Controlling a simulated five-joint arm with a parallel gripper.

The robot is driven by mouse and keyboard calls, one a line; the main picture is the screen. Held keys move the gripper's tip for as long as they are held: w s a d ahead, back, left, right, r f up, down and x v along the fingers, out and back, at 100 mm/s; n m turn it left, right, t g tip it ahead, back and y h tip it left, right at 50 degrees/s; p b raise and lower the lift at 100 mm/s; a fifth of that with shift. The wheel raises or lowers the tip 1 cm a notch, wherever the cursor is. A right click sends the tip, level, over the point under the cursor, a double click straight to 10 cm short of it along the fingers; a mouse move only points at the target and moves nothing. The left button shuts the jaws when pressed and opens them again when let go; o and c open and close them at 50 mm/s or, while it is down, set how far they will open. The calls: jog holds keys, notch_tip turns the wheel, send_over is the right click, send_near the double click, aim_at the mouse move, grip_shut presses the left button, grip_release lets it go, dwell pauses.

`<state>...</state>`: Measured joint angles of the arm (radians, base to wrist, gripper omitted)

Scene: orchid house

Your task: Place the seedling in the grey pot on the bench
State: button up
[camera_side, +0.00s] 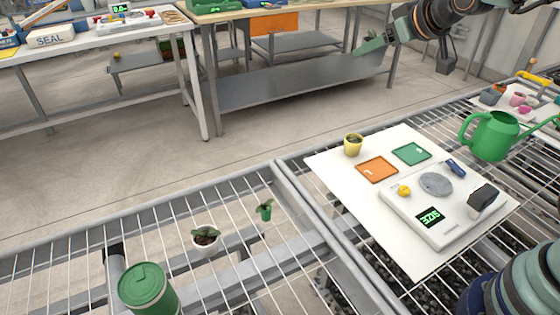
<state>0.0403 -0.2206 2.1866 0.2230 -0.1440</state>
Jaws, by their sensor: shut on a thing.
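My gripper (371,44), with pale green jaws, is at the top right, high above the floor and far from the near bench's mat. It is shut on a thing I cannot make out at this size. A seedling in a pale grey-white pot (206,246) stands on the wire bench (90,245) at the lower left. A smaller seedling in a green pot (265,214) is just to its right. I cannot tell for sure which pot is the grey one. My gripper is well apart from both.
A white mat (330,163) holds a yellow pot (353,148), orange (377,170) and green (411,154) squares and a scale (440,240). A green watering can (493,137) stands to the right. A green canister (147,290) is at the lower left.

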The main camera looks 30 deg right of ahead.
jog(key=shift+s+a+r, duration=0.5)
jog(key=shift+s+a, duration=0.15)
jog(key=shift+a, duration=0.15)
jog(key=w+d+f+m+h, duration=0.1)
jog(key=w+d+f, duration=0.2)
jog(key=d+f, duration=0.2)
jog(key=w+d+f+m+h, duration=0.1)
jog(key=w+d+f, duration=0.2)
jog(key=d, duration=0.6)
notch_tip(320, 180, down, 2)
jog(key=shift+w+d+f+m+h, duration=0.25)
jog(key=shift+w+d+m+h, duration=0.05)
jog(key=shift+w+d+m, duration=0.1)
notch_tip(320, 180, down, 20)
jog(key=shift+r, duration=0.2)
jog(key=shift+f, duration=0.1)
